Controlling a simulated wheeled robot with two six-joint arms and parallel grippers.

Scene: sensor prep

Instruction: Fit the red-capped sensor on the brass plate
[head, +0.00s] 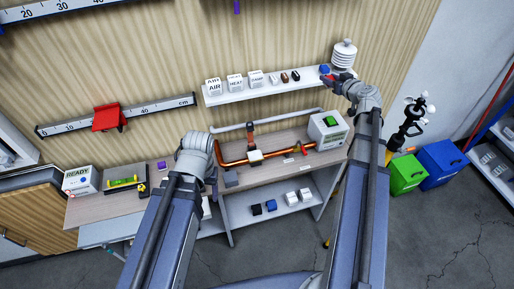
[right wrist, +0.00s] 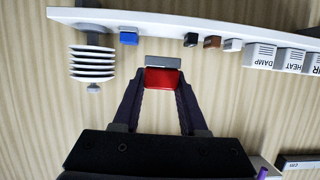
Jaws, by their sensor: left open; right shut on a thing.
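My right gripper (head: 337,80) is raised at the right end of the wall shelf. In the right wrist view, my right gripper (right wrist: 160,88) is shut on the red-capped sensor (right wrist: 162,78). Its red cap sits between the fingers, and a grey part shows beyond the fingertips. It is held in front of the wall, apart from the shelf. My left gripper (head: 212,179) is low over the bench, open and mostly hidden behind its own wrist. A copper-coloured pipe (head: 234,162) with a pale block (head: 255,156) runs along the bench. I cannot make out the brass plate for certain.
The wall shelf (head: 240,93) bears white labelled blocks, small dark pieces, a blue piece (right wrist: 129,39) and a white finned shield (head: 344,55). A red slider (head: 108,118) sits on the wall ruler. A box with a green top (head: 328,128) stands at the bench's right end.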

